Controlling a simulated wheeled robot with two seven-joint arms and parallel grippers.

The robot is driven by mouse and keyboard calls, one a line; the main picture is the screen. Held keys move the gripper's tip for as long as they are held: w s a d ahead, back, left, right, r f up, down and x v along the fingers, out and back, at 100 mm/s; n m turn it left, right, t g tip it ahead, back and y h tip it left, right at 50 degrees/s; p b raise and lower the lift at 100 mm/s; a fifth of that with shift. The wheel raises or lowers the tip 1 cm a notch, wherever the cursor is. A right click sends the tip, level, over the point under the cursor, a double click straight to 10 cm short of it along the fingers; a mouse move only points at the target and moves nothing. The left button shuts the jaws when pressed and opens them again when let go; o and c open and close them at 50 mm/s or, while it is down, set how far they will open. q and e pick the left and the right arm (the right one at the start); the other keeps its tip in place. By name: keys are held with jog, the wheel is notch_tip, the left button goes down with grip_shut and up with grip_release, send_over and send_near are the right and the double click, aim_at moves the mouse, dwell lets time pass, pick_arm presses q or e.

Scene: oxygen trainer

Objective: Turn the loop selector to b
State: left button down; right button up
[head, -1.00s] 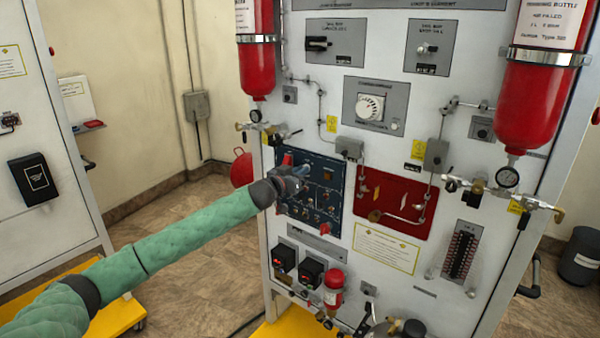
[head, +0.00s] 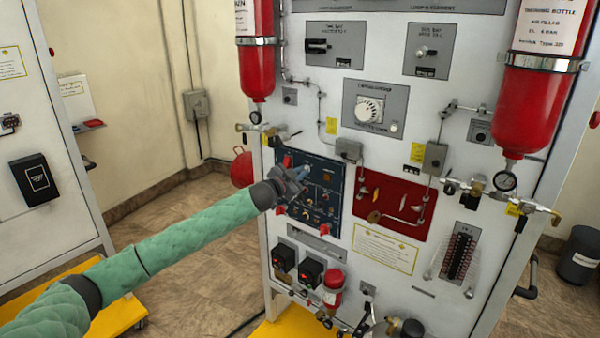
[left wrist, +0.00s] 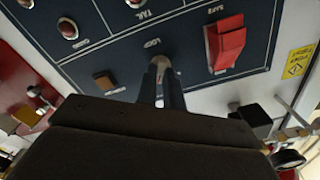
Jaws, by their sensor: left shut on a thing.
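The dark blue control panel (head: 335,178) is on the white trainer board, left of its middle. The loop selector (left wrist: 161,63) is a small light-toned knob beside the printed word LOOP in the left wrist view. My left gripper (left wrist: 160,82) is shut on the selector, with its two dark fingers on either side of it. In the head view, my left gripper (head: 304,174) is at the panel's upper left part and hides the selector. The selector's pointer and its position marks cannot be read. My right gripper is not in view.
A red guard (left wrist: 226,43) sits close beside the selector. A red panel (head: 391,205) is to the right, and a red bottle (head: 255,52) hangs above left.

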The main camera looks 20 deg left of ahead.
pick_arm(q)
jog(key=shift+m, duration=1.3)
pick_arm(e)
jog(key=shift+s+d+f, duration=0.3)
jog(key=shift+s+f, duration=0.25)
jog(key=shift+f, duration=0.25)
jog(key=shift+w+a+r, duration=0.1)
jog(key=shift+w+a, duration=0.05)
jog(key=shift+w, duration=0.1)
pick_arm(q)
jog(key=c, duration=1.5)
grip_release()
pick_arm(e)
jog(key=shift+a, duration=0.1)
pick_arm(q)
jog(key=shift+s, duration=0.1)
